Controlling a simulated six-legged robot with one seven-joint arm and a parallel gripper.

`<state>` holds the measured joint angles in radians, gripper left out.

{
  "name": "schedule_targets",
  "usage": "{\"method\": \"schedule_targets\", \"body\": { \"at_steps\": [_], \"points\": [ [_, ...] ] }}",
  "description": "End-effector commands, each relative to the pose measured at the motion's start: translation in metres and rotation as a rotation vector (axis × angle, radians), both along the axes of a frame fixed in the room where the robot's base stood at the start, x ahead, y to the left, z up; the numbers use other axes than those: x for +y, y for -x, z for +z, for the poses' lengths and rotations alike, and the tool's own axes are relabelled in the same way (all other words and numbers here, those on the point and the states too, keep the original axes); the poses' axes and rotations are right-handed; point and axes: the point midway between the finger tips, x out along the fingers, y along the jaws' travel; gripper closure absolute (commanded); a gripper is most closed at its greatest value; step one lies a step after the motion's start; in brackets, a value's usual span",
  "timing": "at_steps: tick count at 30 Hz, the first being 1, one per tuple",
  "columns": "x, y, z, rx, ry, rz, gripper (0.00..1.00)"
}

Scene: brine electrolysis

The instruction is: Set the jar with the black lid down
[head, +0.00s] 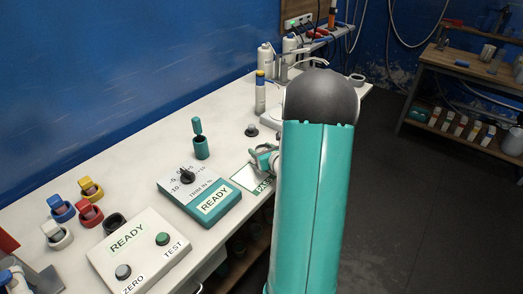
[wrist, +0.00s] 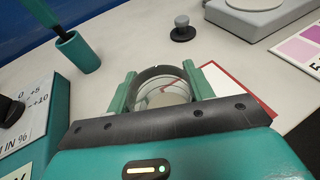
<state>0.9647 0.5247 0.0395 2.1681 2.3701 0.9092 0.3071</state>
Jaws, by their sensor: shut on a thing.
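The jar with the black lid shows in the wrist view as a clear round body with a dark rim (wrist: 160,73). My gripper (wrist: 162,88) is shut on it, with one green finger at each side. In the head view my gripper (head: 265,157) is over the bench beside a green-edged card marked PASS (head: 246,178), and my arm hides much of it. I cannot make out the jar there. A red-edged white card (wrist: 236,88) lies behind and right of the jar in the wrist view. Whether the jar touches the surface I cannot tell.
A teal READY box (head: 205,196) with a dial and a teal holder (head: 201,148) stand left of my gripper. A small knob on a black base (wrist: 182,30) and a grey plate device (wrist: 255,10) stand beyond. Some white bench (wrist: 130,35) is clear.

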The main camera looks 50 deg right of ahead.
Motion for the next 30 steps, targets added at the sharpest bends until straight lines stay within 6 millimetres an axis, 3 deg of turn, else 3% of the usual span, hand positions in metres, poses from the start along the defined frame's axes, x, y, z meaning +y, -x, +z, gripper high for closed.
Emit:
{"method": "schedule_targets", "body": {
  "at_steps": [8,9,12,23,30],
  "points": [
    [0.0,0.0,-0.001,-0.002,0.0,0.001,0.8],
    [0.0,0.0,-0.002,-0.001,0.0,0.001,0.46],
    [0.0,0.0,-0.002,-0.001,0.0,0.001,0.27],
    [0.0,0.0,0.002,-0.002,0.002,0.0,0.26],
    [0.01,0.034,0.013,-0.001,0.001,-0.003,0.26]
  ]
}}
